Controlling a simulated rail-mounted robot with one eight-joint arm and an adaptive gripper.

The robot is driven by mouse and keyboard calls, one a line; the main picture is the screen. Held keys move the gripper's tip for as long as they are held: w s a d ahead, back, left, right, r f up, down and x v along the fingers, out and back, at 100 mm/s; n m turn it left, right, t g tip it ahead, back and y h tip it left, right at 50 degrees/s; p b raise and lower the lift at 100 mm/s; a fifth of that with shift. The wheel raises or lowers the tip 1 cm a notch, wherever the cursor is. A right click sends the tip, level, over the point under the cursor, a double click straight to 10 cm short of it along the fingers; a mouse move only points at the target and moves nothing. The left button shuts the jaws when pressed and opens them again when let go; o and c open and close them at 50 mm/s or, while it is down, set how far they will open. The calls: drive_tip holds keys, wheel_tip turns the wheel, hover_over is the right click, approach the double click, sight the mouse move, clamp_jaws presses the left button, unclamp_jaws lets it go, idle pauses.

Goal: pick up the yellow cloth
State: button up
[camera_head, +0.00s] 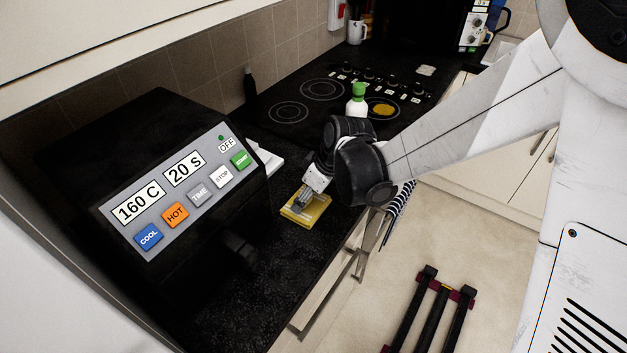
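The yellow cloth (315,216) lies flat on the dark countertop, near its front edge and to the right of the black appliance. My gripper (300,206) is directly over the cloth's left part, pointing down, with its fingertips at or just above the cloth. I cannot tell whether the fingers touch it or are closed on it. My gripper and wrist hide part of the cloth's far side.
A black appliance (70,150) with a button panel (180,190) stands close on the left. A green-topped white bottle (357,100) stands by the hob (322,90), behind my wrist. A striped towel (399,203) hangs at the counter front. A dark rack-like object (436,310) is on the floor.

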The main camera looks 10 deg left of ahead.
drive_tip(key=shift+a+f, duration=0.15)
drive_tip(key=shift+f, duration=0.25)
drive_tip(key=shift+c, duration=0.5)
drive_tip(key=c, duration=1.1)
drive_tip(key=shift+r, duration=0.15)
wheel_tip(320, 180, up, 10)
drive_tip(key=shift+f, duration=0.15)
